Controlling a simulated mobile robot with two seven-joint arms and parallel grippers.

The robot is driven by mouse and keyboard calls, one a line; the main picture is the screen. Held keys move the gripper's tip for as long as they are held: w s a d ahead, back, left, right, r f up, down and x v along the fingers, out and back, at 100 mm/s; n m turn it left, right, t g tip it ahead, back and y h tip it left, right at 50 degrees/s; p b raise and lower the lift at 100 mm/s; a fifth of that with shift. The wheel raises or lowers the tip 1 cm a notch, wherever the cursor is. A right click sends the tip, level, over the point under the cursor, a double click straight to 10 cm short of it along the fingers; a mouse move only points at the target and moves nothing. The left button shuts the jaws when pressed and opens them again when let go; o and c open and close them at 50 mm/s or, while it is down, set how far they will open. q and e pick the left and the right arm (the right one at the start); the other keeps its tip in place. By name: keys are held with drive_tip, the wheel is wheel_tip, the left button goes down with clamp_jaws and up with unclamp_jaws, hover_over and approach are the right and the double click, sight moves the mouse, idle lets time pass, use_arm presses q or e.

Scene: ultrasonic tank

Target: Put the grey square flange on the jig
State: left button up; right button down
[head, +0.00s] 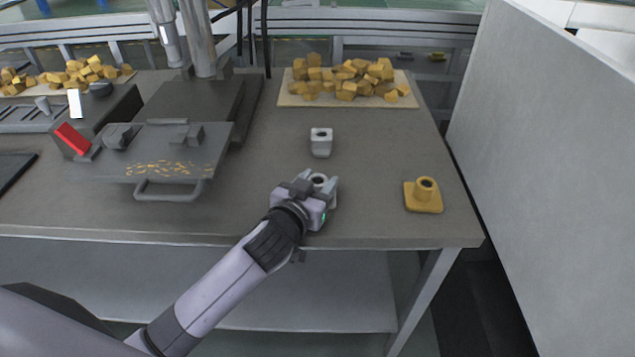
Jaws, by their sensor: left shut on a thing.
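My left gripper (318,183) is shut on a light grey piece with a round hole on top (319,178), which looks like the grey square flange. The fingers and wrist hide most of it, and I cannot tell whether it touches the table. A small pale grey block with a square top and dark hole (321,143) stands upright just behind the gripper, apart from it. I cannot tell for sure which thing is the jig. My right gripper is not in view.
A yellow square flange (424,197) sits to the right near the table's edge. A board (288,99) of yellow chunks lies at the back. A dark machine with a handled plate (208,163) stands left. A grey panel (550,170) rises at right. Table between gripper and yellow flange is clear.

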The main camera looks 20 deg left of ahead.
use_arm(q)
drive_tip(key=shift+f, duration=0.15)
drive_tip(key=o, duration=1.2)
